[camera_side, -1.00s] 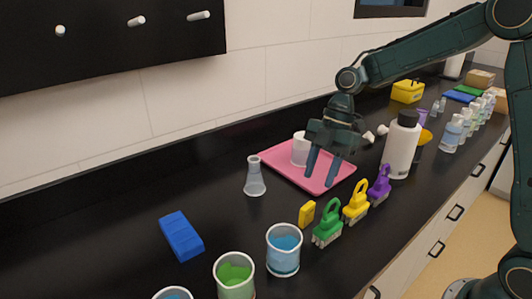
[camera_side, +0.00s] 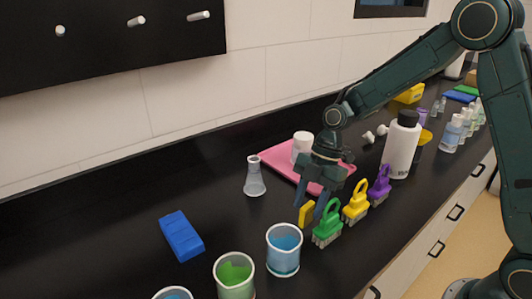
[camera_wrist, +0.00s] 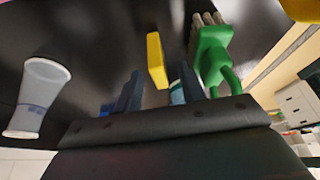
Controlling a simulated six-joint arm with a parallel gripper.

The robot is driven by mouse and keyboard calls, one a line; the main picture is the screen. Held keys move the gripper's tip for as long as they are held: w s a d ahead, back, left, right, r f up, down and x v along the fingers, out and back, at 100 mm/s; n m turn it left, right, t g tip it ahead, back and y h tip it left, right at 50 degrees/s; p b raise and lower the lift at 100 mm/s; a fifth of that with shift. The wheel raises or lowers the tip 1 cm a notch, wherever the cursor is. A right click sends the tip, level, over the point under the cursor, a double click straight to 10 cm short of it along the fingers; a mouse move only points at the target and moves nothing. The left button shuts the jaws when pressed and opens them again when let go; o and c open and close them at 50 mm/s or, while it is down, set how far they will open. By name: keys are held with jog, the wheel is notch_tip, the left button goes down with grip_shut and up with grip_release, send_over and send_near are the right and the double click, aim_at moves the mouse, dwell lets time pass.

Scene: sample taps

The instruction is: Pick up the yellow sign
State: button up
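The yellow sign (camera_side: 306,216) is a small upright block on the black bench, just left of the green clip-like brush. In the wrist view the yellow sign (camera_wrist: 156,62) lies just beyond the gap between my fingertips. My gripper (camera_side: 310,208) is low over it, pointing down, with its fingers apart. In the side view the fingers partly cover the sign. In the wrist view my gripper (camera_wrist: 158,85) is open and nothing is held between the fingers. Whether a finger touches the sign cannot be told.
The green brush (camera_side: 327,228) stands close on the right, followed by yellow (camera_side: 356,203) and purple (camera_side: 379,188) ones. A flask (camera_side: 255,180), pink tray (camera_side: 275,153), white bottle (camera_side: 401,150) and blue-filled cup (camera_side: 284,255) surround the area.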

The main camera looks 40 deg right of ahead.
aim_at(308, 205)
jog(key=shift+x, duration=1.55)
jog(key=shift+c, duration=0.2)
grip_shut()
